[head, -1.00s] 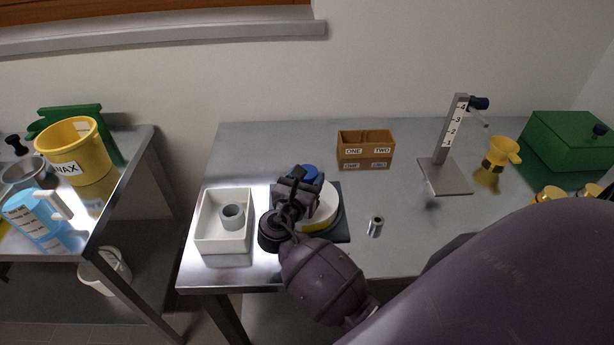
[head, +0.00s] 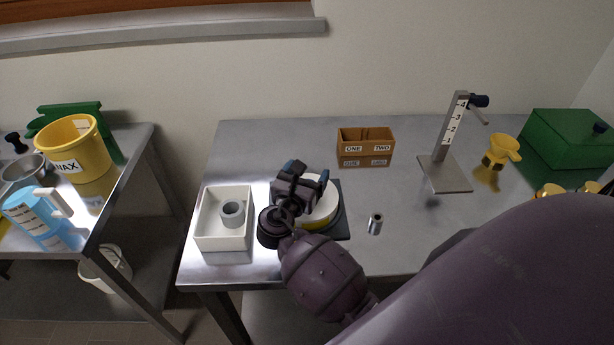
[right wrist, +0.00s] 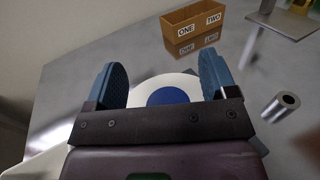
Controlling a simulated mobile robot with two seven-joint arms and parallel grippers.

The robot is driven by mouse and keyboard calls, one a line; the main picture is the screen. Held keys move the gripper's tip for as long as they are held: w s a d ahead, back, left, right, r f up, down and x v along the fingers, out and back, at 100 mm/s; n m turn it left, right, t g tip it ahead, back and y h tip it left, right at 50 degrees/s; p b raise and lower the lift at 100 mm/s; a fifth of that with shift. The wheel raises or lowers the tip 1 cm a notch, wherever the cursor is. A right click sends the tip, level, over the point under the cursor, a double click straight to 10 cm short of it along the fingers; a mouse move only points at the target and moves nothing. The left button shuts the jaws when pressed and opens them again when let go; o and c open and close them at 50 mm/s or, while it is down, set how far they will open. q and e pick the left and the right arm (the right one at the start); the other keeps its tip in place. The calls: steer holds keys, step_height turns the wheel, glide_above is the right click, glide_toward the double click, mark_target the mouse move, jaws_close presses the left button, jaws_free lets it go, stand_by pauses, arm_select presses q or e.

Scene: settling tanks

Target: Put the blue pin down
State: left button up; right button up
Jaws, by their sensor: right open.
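The blue pin (right wrist: 167,96) shows in the right wrist view as a round blue face against a white disc (right wrist: 190,83). My right gripper (right wrist: 157,80) is open, with one finger on each side of the pin and gaps between. In the head view my right gripper (head: 307,172) is over the white disc (head: 325,208), which has a yellow side and rests on a dark square base (head: 342,228). The gripper hides the pin there. I cannot tell how deep the pin sits in the disc. My left gripper is not in view.
A white tray (head: 204,242) holding a grey ring (head: 232,213) stands left of the disc. A metal tube (head: 375,223) stands to its right. Behind are a two-part brown box (head: 365,152) and a numbered stand (head: 452,130). The table's front middle is clear.

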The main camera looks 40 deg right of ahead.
steer(key=v, duration=1.2)
steer(key=shift+b, duration=0.3)
steer(key=shift+f, duration=0.2)
